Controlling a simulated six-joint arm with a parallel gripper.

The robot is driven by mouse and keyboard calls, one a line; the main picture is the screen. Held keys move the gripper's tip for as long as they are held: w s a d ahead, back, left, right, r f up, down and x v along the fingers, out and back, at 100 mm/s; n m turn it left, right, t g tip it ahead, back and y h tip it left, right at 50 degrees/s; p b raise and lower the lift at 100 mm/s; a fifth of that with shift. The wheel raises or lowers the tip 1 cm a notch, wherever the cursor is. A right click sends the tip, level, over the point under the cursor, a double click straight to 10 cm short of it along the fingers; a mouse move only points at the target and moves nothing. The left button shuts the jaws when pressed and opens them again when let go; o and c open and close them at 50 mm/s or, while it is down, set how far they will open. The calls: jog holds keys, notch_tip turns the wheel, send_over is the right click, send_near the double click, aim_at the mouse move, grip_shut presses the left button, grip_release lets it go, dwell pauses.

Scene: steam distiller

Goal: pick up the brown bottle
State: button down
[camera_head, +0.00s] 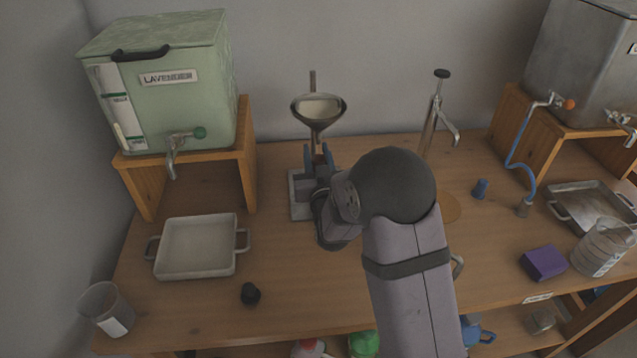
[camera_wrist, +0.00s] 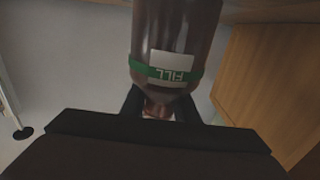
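The brown bottle (camera_wrist: 178,28) fills the upper middle of the wrist view, with a green band and a white label reading FILL, upside down in that picture. Its narrow end lies between the dark fingers of my gripper (camera_wrist: 160,108). Whether the fingers press on it cannot be told. In the head view my gripper (camera_head: 318,160) is over a small grey stand (camera_head: 299,208), just below a metal funnel (camera_head: 318,108). The bottle is mostly hidden there by my arm and gripper.
A green LAVENDER tank (camera_head: 165,100) stands on a wooden stand at left, above a white tray (camera_head: 196,246). A black cap (camera_head: 250,293) and a clear beaker (camera_head: 105,308) are at front left. A purple box (camera_head: 543,262) and metal tray (camera_head: 590,207) are at right.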

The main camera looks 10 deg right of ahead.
jog(key=shift+r, duration=0.25)
jog(key=shift+r+p, duration=0.65)
jog(key=shift+r, duration=0.2)
jog(key=s+r+p, duration=0.1)
jog(key=s+p, duration=1.4)
jog(key=s, duration=0.3)
jog(key=shift+r, duration=0.2)
jog(key=shift+a, duration=0.1)
